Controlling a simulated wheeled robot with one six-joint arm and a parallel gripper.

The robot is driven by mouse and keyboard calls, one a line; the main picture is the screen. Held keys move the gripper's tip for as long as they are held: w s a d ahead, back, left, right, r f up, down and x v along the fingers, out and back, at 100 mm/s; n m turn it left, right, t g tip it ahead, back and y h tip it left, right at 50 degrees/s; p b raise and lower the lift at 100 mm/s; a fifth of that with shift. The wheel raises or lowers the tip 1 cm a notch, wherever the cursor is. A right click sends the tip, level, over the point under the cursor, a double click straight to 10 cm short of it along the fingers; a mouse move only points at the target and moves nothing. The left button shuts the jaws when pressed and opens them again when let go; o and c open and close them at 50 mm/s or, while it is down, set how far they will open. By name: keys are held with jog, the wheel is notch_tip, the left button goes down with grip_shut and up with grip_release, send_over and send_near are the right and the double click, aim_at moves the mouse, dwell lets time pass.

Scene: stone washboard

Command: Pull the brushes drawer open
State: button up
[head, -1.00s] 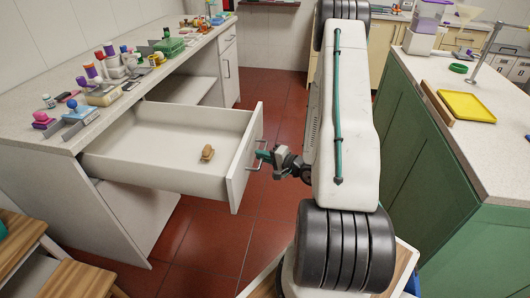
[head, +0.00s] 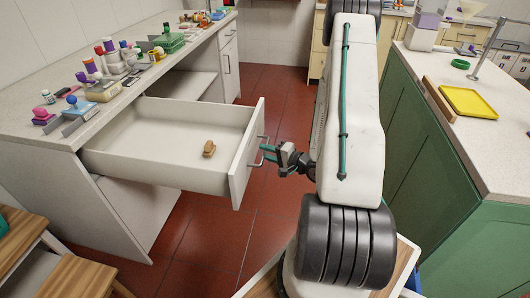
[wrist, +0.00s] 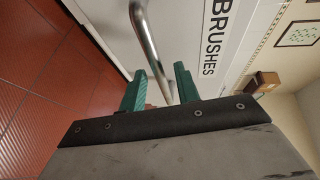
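The brushes drawer (head: 160,176) is pulled far out of the white counter, with a brown brush (head: 209,149) lying inside. Its front, lettered "BRUSHES" (wrist: 216,38), shows in the wrist view. The metal handle (head: 257,160) is on that front, and the same handle (wrist: 148,42) runs down between my fingers in the wrist view. My gripper (head: 268,154) is at the handle, to the right of the drawer front. Its green fingers (wrist: 160,88) stand apart with the bar between them, and a gap shows beside the bar. The bar's lower end is hidden by my gripper body.
A green cabinet (head: 424,165) with a yellow tray (head: 467,102) stands on the right. A wooden stool (head: 72,277) is at the lower left. Red floor (head: 285,105) is clear between the counters.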

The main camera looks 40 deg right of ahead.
jog(key=v, duration=0.6)
jog(key=shift+s, duration=0.25)
jog(key=shift+r, duration=0.1)
